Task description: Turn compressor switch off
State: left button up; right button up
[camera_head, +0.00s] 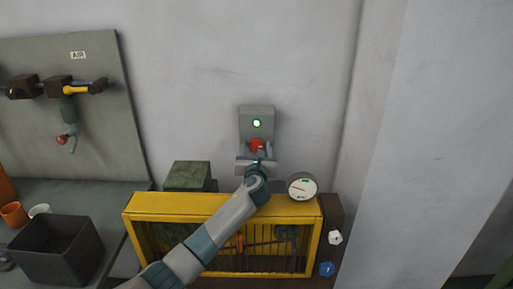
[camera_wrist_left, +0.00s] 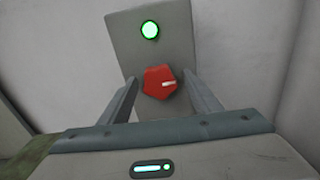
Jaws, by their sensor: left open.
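The compressor switch is a red knob (camera_head: 257,145) on a grey wall box (camera_head: 257,112), below a lit green lamp (camera_head: 257,124). In the left wrist view the red knob (camera_wrist_left: 159,83) has a white mark pointing to the right, and the green lamp (camera_wrist_left: 150,30) glows above it. My left gripper (camera_head: 257,150) is in front of the box. In the left wrist view its two fingers (camera_wrist_left: 160,92) stand open, one on each side of the knob. I cannot tell whether they touch it. My right gripper is not in view.
A yellow-framed machine (camera_head: 180,205) with a round gauge (camera_head: 302,186) stands below the switch. A grey panel with pipes and a yellow-handled valve (camera_head: 76,90) is at the left, above a dark bin (camera_head: 58,250). The wall around the box is bare.

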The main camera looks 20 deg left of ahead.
pick_arm(q)
jog(key=c, duration=1.1)
jog(key=shift+o, duration=0.2)
jog(key=shift+n, duration=0.4)
jog(key=n+b, duration=0.1)
jog(key=n, duration=0.2)
jog(key=shift+d+f, duration=0.1)
jog(key=n+b, duration=0.1)
jog(key=n, duration=0.4)
jog(key=shift+b, duration=0.3)
jog(key=n+b, duration=0.1)
jog(key=n, duration=0.3)
jog(key=shift+d+b, duration=0.1)
jog(key=shift+b, duration=0.3)
jog(key=n+b, duration=0.1)
jog(key=n, duration=0.4)
jog(key=shift+r+b, duration=0.2)
jog(key=shift+b, duration=0.15)
